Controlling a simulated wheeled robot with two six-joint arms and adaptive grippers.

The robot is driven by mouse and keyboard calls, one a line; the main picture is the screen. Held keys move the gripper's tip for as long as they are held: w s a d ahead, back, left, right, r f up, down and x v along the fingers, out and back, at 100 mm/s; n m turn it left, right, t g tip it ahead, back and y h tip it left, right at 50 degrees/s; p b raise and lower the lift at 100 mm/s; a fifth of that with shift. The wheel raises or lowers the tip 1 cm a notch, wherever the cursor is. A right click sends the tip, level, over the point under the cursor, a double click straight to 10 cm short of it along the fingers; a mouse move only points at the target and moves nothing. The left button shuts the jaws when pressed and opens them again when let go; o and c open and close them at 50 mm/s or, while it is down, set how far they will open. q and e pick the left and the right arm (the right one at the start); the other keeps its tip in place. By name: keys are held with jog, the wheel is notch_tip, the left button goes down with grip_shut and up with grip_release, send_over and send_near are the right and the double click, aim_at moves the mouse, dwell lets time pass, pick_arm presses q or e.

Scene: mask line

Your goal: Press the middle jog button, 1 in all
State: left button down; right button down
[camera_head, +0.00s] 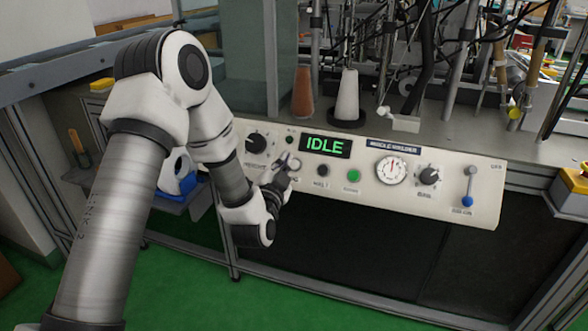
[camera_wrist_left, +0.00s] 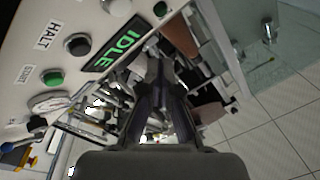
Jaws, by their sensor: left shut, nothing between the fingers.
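The control panel (camera_head: 440,200) holds a row of three round buttons under the green IDLE display (camera_head: 325,146). A pale button (camera_head: 295,164) is at the left, a black button (camera_head: 322,171) in the middle and a green button (camera_head: 354,176) at the right. In the left wrist view the black button (camera_wrist_left: 77,44) is beside a HALT label, the green button (camera_wrist_left: 52,77) is beside a START label, and the pale button (camera_wrist_left: 118,6) is at the top edge. No JOG label is readable. My left gripper (camera_head: 284,160) is shut and empty, close to the pale button; contact cannot be told.
A black knob (camera_head: 256,142) is left of the gripper. A dial (camera_head: 391,170), another knob (camera_head: 429,175) and a blue-tipped lever (camera_head: 468,188) are to the right. Yarn cones (camera_head: 347,98) and machinery stand behind the panel. Green floor shows below.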

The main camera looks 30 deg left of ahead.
aim_at(291, 165)
pick_arm(q)
jog(key=shift+w+a+f+b, duration=0.2)
jog(key=shift+w+f+b, duration=0.15)
jog(key=shift+w+f, duration=0.35)
jog(key=shift+w+a+f+b, duration=0.15)
jog(key=shift+w+f+b, duration=0.25)
jog(key=shift+w+f, duration=0.25)
jog(key=shift+w+a+f+b, duration=0.2)
jog(key=shift+w+f+b, duration=0.25)
jog(key=shift+w, duration=0.4)
jog(key=shift+f, duration=0.15)
jog(key=shift+w+f, duration=0.15)
jog(key=shift+w, duration=0.15)
jog(key=shift+w+a+f, duration=0.1)
jog(key=shift+w+f, duration=0.2)
jog(key=shift+r, duration=0.1)
dwell(0.4)
jog(key=shift+s+r+p, duration=0.45)
jog(key=shift+s, duration=0.2)
